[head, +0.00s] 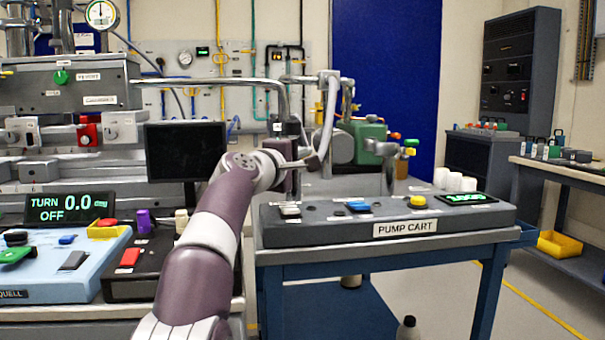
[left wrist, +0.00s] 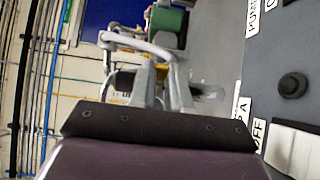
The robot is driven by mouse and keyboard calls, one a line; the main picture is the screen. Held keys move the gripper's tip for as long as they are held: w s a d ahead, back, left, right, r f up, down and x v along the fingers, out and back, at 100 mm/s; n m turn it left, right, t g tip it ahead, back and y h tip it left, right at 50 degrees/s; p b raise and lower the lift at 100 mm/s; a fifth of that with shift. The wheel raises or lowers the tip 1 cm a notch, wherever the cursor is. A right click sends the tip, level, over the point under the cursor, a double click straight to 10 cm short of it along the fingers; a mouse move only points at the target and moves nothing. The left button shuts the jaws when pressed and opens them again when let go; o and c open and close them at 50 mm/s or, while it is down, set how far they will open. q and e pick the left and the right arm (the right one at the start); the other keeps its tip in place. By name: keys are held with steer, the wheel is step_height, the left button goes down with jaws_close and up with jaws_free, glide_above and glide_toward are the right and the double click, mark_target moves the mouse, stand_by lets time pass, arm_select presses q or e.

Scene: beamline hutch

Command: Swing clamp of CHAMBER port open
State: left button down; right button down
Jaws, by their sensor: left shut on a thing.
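My left arm rises through the middle of the head view, and its gripper (head: 306,160) is at the pipework above the pump cart. It is shut on a small part there, which appears to be the port clamp. Its fingers (left wrist: 163,85) show in the left wrist view, and the held part is mostly hidden between them. A metal pipe (head: 240,83) comes from the chamber (head: 72,86) at left and bends down to a dark fitting (head: 286,128) just above the gripper. I cannot read a CHAMBER label or tell the clamp's angle. My right gripper is not in view.
The pump cart (head: 395,229) carries buttons, a green display (head: 467,198) and a green pump (head: 366,142). A pale hose (head: 329,118) hangs close by the gripper. A black monitor (head: 185,151) stands left of the wrist.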

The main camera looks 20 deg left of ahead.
arm_select(q)
steer(key=shift+s+a+m+h, duration=0.25)
steer(key=shift+s+m+h, duration=0.05)
steer(key=shift+h, duration=0.2)
steer(key=c, duration=1.1)
jaws_free()
steer(key=shift+s+b, duration=0.3)
steer(key=shift+b, duration=0.05)
steer(key=s, duration=0.3)
steer(key=s+a+b, duration=0.1)
steer(key=s, duration=0.7)
steer(key=shift+a+b, duration=0.35)
steer(key=shift+b, duration=0.05)
steer(key=shift+s, duration=0.45)
